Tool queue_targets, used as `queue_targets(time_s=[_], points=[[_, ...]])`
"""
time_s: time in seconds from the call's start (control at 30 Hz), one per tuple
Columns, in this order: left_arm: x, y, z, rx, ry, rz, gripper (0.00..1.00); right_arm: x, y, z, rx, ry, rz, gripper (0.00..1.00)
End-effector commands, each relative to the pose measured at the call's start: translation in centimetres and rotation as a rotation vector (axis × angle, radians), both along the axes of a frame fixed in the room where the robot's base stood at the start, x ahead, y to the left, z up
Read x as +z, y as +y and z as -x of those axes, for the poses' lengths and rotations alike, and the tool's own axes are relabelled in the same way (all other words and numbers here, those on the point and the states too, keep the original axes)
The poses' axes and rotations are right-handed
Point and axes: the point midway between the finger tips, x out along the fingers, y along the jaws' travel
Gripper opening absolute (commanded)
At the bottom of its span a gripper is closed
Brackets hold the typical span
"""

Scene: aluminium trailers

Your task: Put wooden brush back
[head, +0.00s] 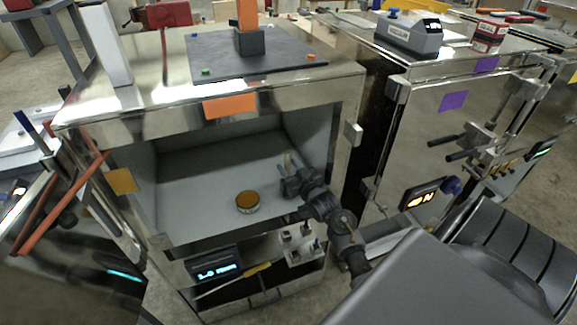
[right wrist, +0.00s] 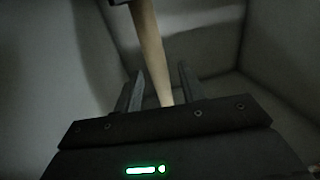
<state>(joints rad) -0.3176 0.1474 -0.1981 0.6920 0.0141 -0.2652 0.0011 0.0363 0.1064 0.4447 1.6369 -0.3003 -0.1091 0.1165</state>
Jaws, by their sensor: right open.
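A wooden handle (right wrist: 150,45), seemingly the wooden brush, runs between the two fingers of my right gripper (right wrist: 158,80) in the right wrist view. Its far end is dark and cut off by the top edge. The fingers stand apart on either side of it, open. In the head view my right gripper (head: 289,174) reaches into the open compartment (head: 215,172) of the metal cabinet, near its right side. A thin upright piece shows at its fingers, too small to tell apart. My left gripper is not in view.
A round tin (head: 248,203) with an orange-brown top stands on the compartment floor, left of my right gripper. The compartment's left floor is clear. A dark mat (head: 225,65) lies on the cabinet top. A second metal cabinet (head: 425,125) stands at the right.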

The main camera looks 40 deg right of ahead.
Motion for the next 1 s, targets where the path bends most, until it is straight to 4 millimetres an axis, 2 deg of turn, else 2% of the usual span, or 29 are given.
queue_targets(time_s=[0.23, 0.5, 0.7, 1.0], points=[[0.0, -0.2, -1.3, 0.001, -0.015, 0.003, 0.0, -0.1, 0.8, 5.2, 0.0, 0.002, 0.001, 0.4], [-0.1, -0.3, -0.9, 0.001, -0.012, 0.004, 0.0, -0.1, 1.4, 9.6, 0.0, 0.001, -0.001, 0.4], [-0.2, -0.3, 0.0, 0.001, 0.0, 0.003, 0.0, 0.0, 1.6, 10.7, 0.0, -0.001, -0.001, 0.4], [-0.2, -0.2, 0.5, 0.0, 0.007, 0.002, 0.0, 0.0, 1.6, 10.7, 0.0, 0.0, -0.001, 0.4]])
